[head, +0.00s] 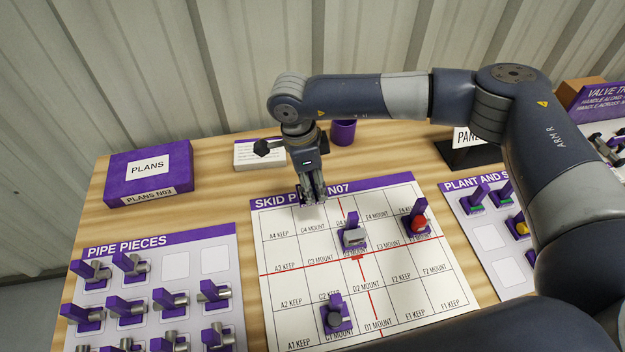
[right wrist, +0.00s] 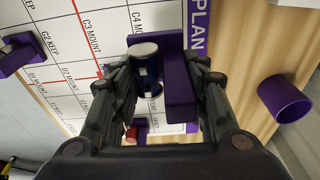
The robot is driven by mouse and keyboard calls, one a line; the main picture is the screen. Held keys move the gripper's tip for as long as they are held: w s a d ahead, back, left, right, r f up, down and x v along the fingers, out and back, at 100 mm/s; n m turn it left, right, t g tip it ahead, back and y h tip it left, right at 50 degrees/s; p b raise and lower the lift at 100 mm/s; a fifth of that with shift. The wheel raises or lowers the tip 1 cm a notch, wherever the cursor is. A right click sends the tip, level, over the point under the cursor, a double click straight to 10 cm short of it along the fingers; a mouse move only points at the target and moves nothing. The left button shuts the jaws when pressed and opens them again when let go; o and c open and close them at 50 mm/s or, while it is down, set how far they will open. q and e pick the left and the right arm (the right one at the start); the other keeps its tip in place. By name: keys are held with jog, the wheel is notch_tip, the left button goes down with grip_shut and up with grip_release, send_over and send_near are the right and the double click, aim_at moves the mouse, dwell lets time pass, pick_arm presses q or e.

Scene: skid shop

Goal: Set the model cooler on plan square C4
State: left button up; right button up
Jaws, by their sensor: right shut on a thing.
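My right gripper (head: 312,198) points down over the top edge of the skid plan (head: 285,285), by the top row of squares. In the right wrist view its fingers (right wrist: 148,85) are shut on a piece with a blue, pale-topped cylinder and a purple plate, which I take for the model cooler (right wrist: 180,85). In the head view the gripper mostly hides the piece. Plan square C4 (head: 311,231) lies just below the gripper in the picture. Its label also shows past the piece in the right wrist view (right wrist: 146,17). I cannot tell the piece's height above the plan.
On the plan stand a grey piece (head: 352,237), a red piece (head: 417,222) and a dark round piece (head: 336,316), each with a purple plate. A purple cup (head: 343,132) and a card (head: 258,155) stand behind. The pipe pieces board (head: 215,240) lies left.

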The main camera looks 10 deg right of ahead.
jog(key=shift+f+b, duration=2.05)
jog(key=shift+f, duration=0.35)
jog(key=shift+f, duration=0.1)
jog(key=shift+f+b, duration=1.75)
jog(key=shift+b, duration=0.1)
jog(key=shift+f+b, duration=0.7)
jog(key=shift+b, duration=0.25)
jog(key=o, duration=1.2)
jog(key=shift+o, duration=0.2)
